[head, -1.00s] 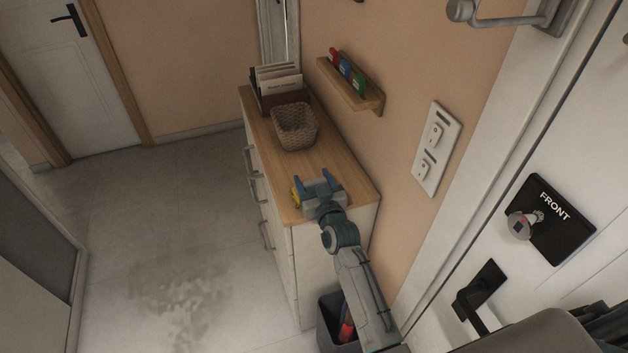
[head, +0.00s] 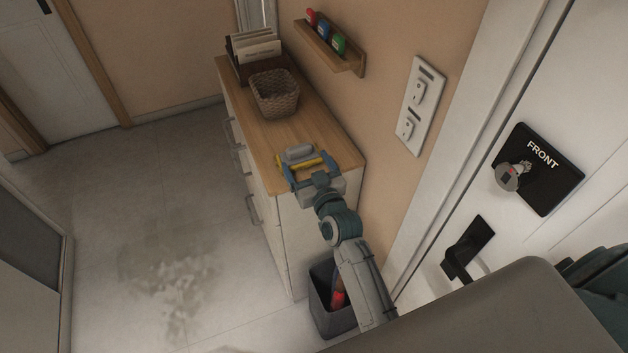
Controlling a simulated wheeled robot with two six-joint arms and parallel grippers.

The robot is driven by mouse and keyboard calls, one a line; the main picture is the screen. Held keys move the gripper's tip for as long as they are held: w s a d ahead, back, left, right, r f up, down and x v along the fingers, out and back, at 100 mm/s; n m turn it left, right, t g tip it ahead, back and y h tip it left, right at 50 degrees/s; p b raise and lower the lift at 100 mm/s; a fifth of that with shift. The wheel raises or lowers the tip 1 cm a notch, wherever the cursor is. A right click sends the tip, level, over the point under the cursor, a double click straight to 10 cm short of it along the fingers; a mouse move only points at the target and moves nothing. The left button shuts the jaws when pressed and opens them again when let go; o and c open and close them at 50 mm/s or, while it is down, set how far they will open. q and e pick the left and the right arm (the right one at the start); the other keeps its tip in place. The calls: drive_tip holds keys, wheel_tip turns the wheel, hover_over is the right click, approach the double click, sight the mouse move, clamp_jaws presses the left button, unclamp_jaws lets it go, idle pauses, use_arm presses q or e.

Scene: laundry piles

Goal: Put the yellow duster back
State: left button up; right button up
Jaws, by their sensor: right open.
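A small yellow and grey thing, which looks like the yellow duster (head: 299,154), is at the near end of the wooden dresser top (head: 322,140). My right gripper (head: 309,168) is open at that end, its blue fingers pointing away from me. The duster lies at and just beyond the fingertips, its yellow part running across between them. I cannot tell whether the fingers touch it. The gripper hides part of it. My left gripper is out of view.
A woven basket (head: 275,94) and a letter holder (head: 252,50) stand farther back on the dresser. A small wall shelf (head: 327,48) holds coloured items. A dark bin (head: 331,308) stands by the dresser's near end. The white door (head: 560,90) is at right.

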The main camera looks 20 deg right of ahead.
drive_tip(key=s+b, duration=0.1)
drive_tip(key=s, duration=0.4)
drive_tip(key=s+d+f+g, duration=0.1)
drive_tip(key=s+f+g, duration=0.1)
drive_tip(key=f, duration=1)
drive_tip(key=s+d+f+g, duration=0.2)
drive_tip(key=s+f, duration=0.3)
drive_tip(key=f, duration=0.7)
drive_tip(key=s+d+f+g, duration=0.2)
drive_tip(key=s+f+g, duration=0.2)
drive_tip(key=f, duration=0.8)
drive_tip(key=shift+s+d+f, duration=0.1)
drive_tip(key=shift+d+f, duration=0.05)
drive_tip(key=shift+f, duration=0.1)
drive_tip(key=s+d+f+g+h, duration=0.1)
drive_tip(key=s+d+f+g, duration=0.1)
drive_tip(key=s+f, duration=0.6)
drive_tip(key=s+d+f+g, duration=0.1)
drive_tip(key=s+f+g, duration=0.2)
drive_tip(key=s+f, duration=0.55)
drive_tip(key=s+d+f+g, duration=0.1)
drive_tip(key=s+f+g, duration=0.1)
drive_tip(key=s, duration=0.7)
drive_tip(key=s+d+f+g, duration=0.1)
drive_tip(key=s+f, duration=0.3)
drive_tip(key=s, duration=0.5)
drive_tip(key=shift+s+d+g, duration=0.4)
drive_tip(key=shift+d, duration=0.3)
